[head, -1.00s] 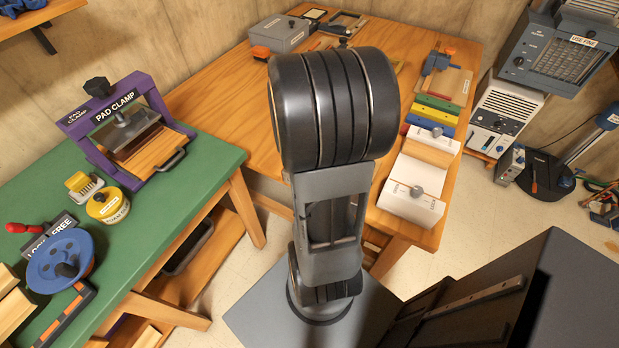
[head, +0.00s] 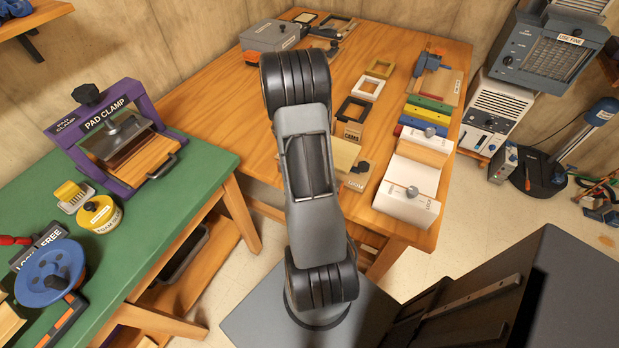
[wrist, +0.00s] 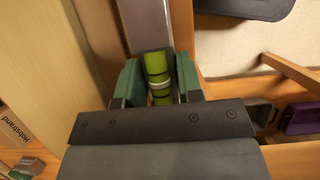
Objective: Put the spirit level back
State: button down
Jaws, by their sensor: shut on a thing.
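My gripper (wrist: 157,85) shows in the wrist view, its two green fingers closed on either side of a bright green, banded cylinder. This looks like the vial of the spirit level (wrist: 157,65). A pale grey bar runs from the cylinder to the top edge and seems to be part of the same level. The far end of the bar is out of view. In the head view my arm hides the gripper and the held level.
The wooden bench (head: 210,95) holds a grey box (head: 270,35), small frames (head: 367,88), coloured bars (head: 428,115) and a white device (head: 408,190). The green bench (head: 200,165) at left holds a purple pad clamp (head: 155,110). A pale wooden board (wrist: 45,60) is close to the gripper's left.

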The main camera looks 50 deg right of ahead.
jog(key=shift+f, duration=1.05)
jog(key=shift+f, duration=0.15)
jog(key=c, duration=0.8)
grip_release()
